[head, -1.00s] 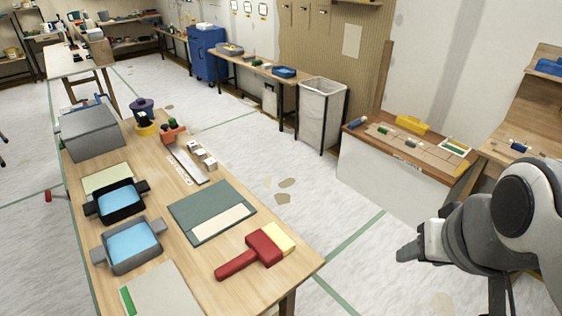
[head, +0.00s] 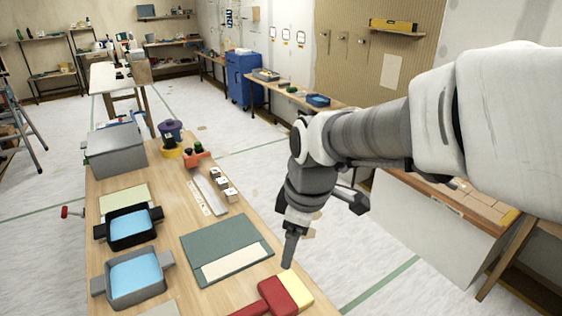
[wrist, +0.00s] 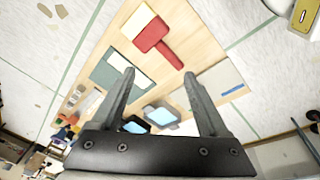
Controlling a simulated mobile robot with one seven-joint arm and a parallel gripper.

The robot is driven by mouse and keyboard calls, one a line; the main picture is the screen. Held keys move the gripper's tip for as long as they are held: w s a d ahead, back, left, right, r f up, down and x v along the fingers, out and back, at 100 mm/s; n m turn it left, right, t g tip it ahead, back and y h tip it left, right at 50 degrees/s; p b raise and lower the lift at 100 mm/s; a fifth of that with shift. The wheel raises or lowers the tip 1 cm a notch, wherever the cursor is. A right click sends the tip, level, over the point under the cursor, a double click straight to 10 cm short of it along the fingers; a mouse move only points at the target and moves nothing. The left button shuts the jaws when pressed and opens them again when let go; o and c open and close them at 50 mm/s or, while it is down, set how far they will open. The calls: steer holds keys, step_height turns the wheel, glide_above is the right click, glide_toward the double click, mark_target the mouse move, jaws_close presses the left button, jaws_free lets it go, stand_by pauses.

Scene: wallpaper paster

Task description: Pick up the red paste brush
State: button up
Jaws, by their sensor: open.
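The red paste brush (head: 279,296) with pale yellow bristles lies flat at the near right end of the wooden table (head: 230,292). Its handle is partly cut off by the bottom edge of the head view. My gripper (head: 290,250) points down above and behind the brush, near the table's right edge. In the wrist view the whole brush (wrist: 155,38) shows beyond the fingertips, apart from them. My gripper (wrist: 160,75) is open, with nothing between its fingers.
A green mat (head: 212,238) with a pale strip lies just behind the brush. Two trays of blue liquid, one black (head: 112,238) and one grey (head: 108,293), stand on the left. A grey box (head: 115,150) and small tools stand farther back.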

steer(key=w+a+f+n+g, duration=0.1)
steer(key=w+a+f+n, duration=0.2)
steer(key=a+f+n, duration=0.25)
steer(key=n+h+b, duration=0.1)
steer(key=n+b, duration=0.2)
steer(key=n, duration=0.1)
glide_above(245, 312)
steer(key=shift+g, duration=0.4)
step_height(245, 312, down, 18)
steer(key=shift+d+r, duration=0.1)
steer(key=shift+d, duration=0.05)
steer(key=shift+a+f+b, duration=0.2)
steer(key=shift+f+b, duration=0.3)
steer(key=shift+f, duration=2.5)
jaws_close()
